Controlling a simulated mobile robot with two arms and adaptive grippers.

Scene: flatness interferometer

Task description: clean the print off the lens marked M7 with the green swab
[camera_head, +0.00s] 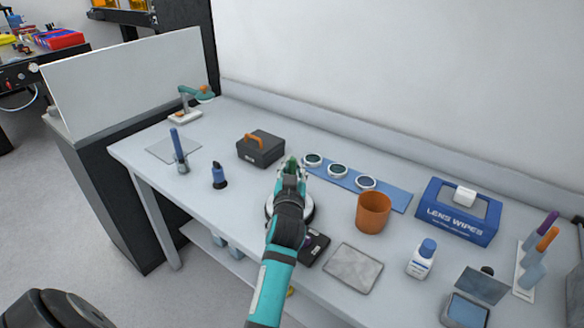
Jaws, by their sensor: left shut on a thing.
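Three round lenses with pale rims lie in a row on a blue strip (400,199): a left lens (313,160), a middle lens (337,171) and a right lens (365,182). Their marks are too small to read, so I cannot tell which is M7, and no print can be made out. My left gripper (291,168) is just left of the left lens. It is shut on a small green thing, seemingly the green swab (292,160), mostly hidden by the fingers. I cannot tell whether it touches anything. My right gripper is not in view.
An orange cup (373,212) stands in front of the strip. A dark case (261,149) is to the left, a blue lens wipes box (457,212) to the right. A white round base (308,208) is partly under my arm.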

